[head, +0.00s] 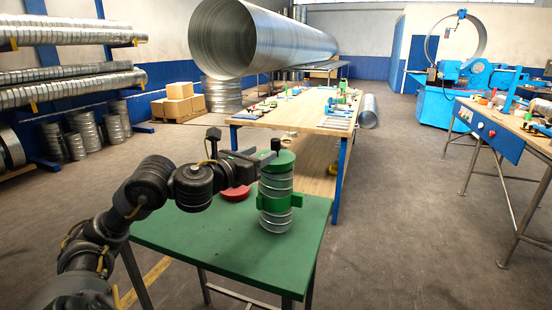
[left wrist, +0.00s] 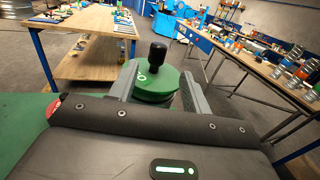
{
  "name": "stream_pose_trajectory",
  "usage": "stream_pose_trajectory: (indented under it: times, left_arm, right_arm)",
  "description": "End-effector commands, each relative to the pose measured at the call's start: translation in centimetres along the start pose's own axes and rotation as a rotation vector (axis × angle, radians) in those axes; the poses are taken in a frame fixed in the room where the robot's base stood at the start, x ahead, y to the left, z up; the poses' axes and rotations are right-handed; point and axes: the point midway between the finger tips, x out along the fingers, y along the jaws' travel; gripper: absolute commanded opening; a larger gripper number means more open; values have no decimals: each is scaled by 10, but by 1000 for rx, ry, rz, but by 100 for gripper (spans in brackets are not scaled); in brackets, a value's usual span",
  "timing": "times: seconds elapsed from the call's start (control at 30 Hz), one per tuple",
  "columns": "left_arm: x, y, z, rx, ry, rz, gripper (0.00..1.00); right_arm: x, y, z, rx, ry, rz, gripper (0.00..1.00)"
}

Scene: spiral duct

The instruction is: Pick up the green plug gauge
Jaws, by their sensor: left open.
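The green plug gauge (head: 283,158) is a green disc with a black knob. It sits on top of a short spiral duct piece (head: 276,186) on the green table (head: 275,262). A green band (head: 280,202) goes round the duct piece. My left gripper (head: 268,155) is open at the gauge's height, reaching in from the left. In the left wrist view, the plug gauge (left wrist: 153,85) shows between the two open fingers, with its knob upright. I cannot tell whether either finger touches it. My right gripper is out of view.
A wooden workbench (head: 310,122) with tools stands behind. The front of the green table is clear. Another bench (head: 525,138) stands at right.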

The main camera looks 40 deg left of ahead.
Motion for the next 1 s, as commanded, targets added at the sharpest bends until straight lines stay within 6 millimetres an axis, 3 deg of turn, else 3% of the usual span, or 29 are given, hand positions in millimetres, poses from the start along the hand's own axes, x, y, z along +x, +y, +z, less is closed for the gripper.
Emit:
stream_pose_trajectory:
  times: [0.2,0.47,0.8,1.0]
  left_arm:
    - [27,-1,1,-3,0,-3,48]
    - [34,-1,1,-1,0,-3,48]
    - [78,5,7,-4,0,-4,48]
    - [84,5,6,1,1,-3,48]
  right_arm:
    - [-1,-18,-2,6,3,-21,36]
    - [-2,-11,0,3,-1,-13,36]
    - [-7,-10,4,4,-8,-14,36]
    - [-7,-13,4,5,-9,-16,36]
